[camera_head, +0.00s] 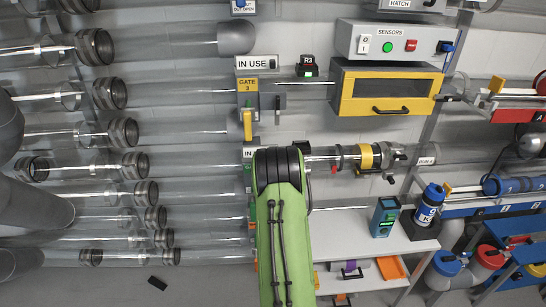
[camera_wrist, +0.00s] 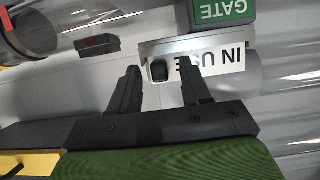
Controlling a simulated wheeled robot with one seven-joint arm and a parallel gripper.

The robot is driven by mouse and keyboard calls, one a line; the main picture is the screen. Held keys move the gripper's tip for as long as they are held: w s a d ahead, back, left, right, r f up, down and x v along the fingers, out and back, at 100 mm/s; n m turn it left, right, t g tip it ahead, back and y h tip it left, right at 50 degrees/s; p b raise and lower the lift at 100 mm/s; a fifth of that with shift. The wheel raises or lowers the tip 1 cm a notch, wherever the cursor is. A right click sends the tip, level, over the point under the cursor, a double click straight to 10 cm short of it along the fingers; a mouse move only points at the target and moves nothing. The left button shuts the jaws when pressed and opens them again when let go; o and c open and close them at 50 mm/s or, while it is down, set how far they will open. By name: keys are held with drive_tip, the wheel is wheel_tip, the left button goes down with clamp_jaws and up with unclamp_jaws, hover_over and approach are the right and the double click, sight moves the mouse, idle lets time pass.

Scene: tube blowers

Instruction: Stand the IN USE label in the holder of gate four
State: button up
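A white IN USE label (camera_wrist: 222,62) appears upside down in the wrist view, with a black square knob (camera_wrist: 158,71) at its left end. It sits against a grey strip beside a green GATE sign (camera_wrist: 222,10), whose number is out of frame. My gripper (camera_wrist: 158,66) is open, its two black fingers on either side of the knob in the picture; I cannot tell whether they reach it. In the head view my arm hides the gripper and most of this label (camera_head: 249,153). Another IN USE label (camera_head: 252,63) stands above the yellow GATE 3 sign (camera_head: 247,85).
Clear tubes (camera_head: 180,130) run along the wall at left. A black R3 box (camera_head: 307,66), a SENSORS panel (camera_head: 395,42) and a yellow-framed cabinet (camera_head: 388,90) are at upper right. A white shelf (camera_head: 350,235) carries a teal device (camera_head: 384,217). A small dark box (camera_wrist: 97,45) is near the fingers.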

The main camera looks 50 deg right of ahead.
drive_tip(key=shift+r, duration=0.1)
drive_tip(key=v, duration=1.5)
drive_tip(key=shift+s+a+b, duration=0.25)
drive_tip(key=shift+b, duration=0.15)
drive_tip(key=shift+r, duration=0.1)
